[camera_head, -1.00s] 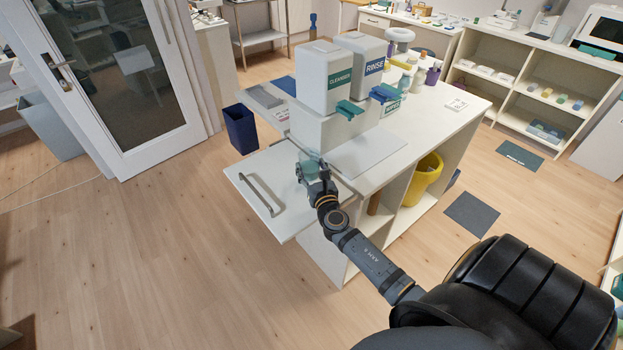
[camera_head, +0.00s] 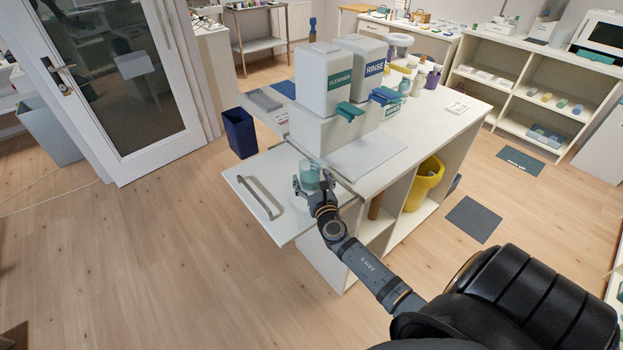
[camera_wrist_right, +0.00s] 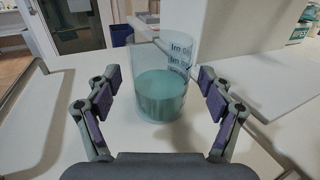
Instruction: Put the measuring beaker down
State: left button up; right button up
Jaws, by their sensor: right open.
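The measuring beaker (camera_head: 310,176) is clear, with greenish liquid in its lower part. It stands upright on the white pull-out surface (camera_head: 240,172) in front of the cleanser dispenser (camera_head: 325,85). In the right wrist view the beaker (camera_wrist_right: 164,95) shows dark volume marks, and its base appears to rest on the white surface. My right gripper (camera_head: 312,187) is open around the beaker. In the right wrist view its two fingers (camera_wrist_right: 160,95) stand on either side, with a gap to the glass on each side. My left gripper is not in view.
A curved handle (camera_head: 262,197) lies along the pull-out surface's left side. A dark blue bin (camera_head: 240,132) and a yellow bin (camera_head: 428,180) are nearby. Open floor lies to the left.

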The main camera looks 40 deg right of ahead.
jog(key=shift+r, duration=0.1)
jog(key=shift+s, duration=0.2)
jog(key=b+v, duration=0.1)
jog(key=v, duration=1)
jog(key=shift+s+b, duration=0.3)
jog(key=shift+a+r, duration=0.1)
jog(key=shift+a, duration=0.05)
